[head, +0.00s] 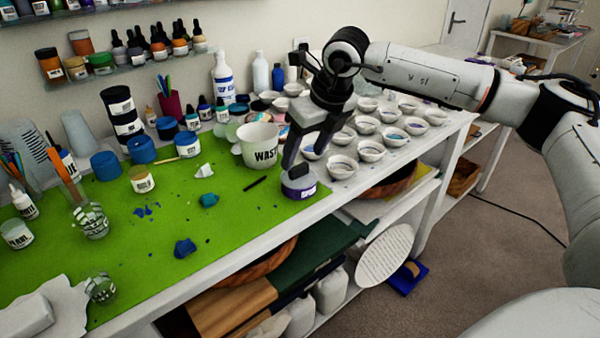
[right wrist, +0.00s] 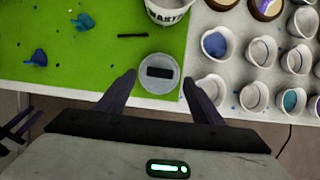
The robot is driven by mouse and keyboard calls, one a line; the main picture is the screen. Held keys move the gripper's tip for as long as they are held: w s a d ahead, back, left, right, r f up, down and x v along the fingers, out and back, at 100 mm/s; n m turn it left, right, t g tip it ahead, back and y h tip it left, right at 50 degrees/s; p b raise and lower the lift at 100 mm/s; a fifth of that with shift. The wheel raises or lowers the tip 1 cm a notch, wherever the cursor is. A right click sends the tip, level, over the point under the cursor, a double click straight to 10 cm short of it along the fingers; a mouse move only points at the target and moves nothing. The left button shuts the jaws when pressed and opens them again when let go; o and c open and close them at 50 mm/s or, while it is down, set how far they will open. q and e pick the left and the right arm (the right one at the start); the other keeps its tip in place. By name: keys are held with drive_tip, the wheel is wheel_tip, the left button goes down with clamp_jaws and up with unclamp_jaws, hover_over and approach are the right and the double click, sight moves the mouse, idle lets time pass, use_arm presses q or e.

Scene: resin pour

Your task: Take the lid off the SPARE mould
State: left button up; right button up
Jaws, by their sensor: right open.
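The SPARE mould (head: 299,187) is a small round purple pot with a white label, partly readable, at the front edge of the green mat. Its lid (head: 291,178) sits on it; from above in the right wrist view the lid (right wrist: 158,87) is a grey disc with a black bar handle (right wrist: 159,72). My right gripper (head: 305,160) is open and points down over the mould. In the right wrist view its fingers (right wrist: 159,82) stand on either side of the lid, apart from it. A dark pronged shape at that view's left edge may be my left gripper.
A white WASTE tub (head: 259,146) stands just behind the mould. A dark stick (head: 255,183) lies to its left. Several small white cups (head: 370,151) fill the table to the right. Blue pieces (head: 184,248) lie on the green mat (head: 225,225), whose front middle is mostly clear.

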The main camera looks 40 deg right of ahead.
sight(299, 166)
drive_tip(key=shift+x, duration=1.95)
drive_tip(key=c, duration=1.1)
